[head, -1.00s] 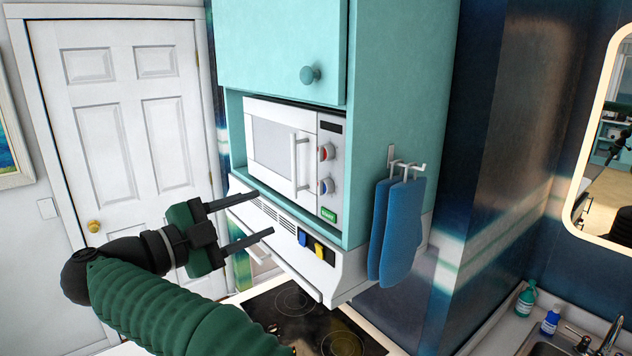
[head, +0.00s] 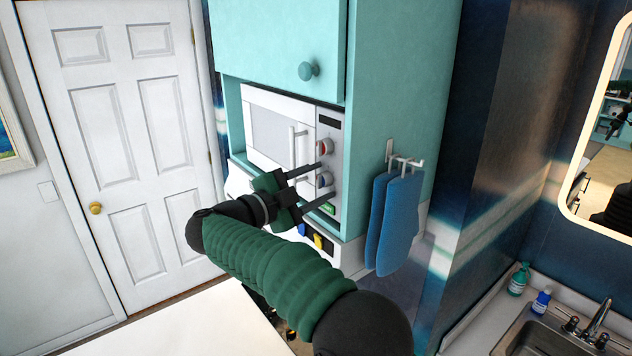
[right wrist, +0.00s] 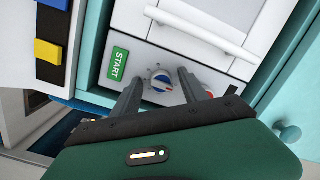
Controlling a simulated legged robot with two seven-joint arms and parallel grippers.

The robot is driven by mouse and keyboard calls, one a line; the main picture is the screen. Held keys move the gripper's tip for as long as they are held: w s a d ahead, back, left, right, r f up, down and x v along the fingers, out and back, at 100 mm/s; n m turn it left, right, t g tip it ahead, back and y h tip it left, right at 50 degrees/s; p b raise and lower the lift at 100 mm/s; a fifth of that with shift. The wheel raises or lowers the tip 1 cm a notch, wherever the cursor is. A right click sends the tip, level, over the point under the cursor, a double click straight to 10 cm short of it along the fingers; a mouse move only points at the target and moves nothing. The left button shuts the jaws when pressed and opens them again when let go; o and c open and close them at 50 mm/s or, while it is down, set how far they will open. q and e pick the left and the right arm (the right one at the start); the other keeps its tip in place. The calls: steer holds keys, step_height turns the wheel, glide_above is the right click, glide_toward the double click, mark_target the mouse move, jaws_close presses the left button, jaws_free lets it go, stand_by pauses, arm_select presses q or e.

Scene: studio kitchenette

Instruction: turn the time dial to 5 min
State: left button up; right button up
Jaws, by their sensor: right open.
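The microwave (head: 262,124) sits in the teal cabinet, its door closed. Its control panel has an upper dial with red (head: 325,146) and a lower dial with blue (head: 324,179). No label tells me which one is the time dial. My right gripper (head: 326,183) is open at the panel, one finger above and one below the lower dial. In the right wrist view the lower dial (right wrist: 160,80) shows between the fingertips, with the green START button (right wrist: 118,65) to the left. The upper dial (right wrist: 211,84) is partly behind the right finger. I cannot tell whether the fingers touch the lower dial.
The white door handle (head: 292,147) stands out left of the dials. Blue mitts (head: 396,222) hang on the cabinet's right side. A sink (head: 575,340) is at lower right.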

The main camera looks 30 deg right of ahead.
steer(key=shift+s+a+r, duration=0.1)
steer(key=shift+a, duration=0.05)
steer(key=c, duration=0.7)
jaws_close()
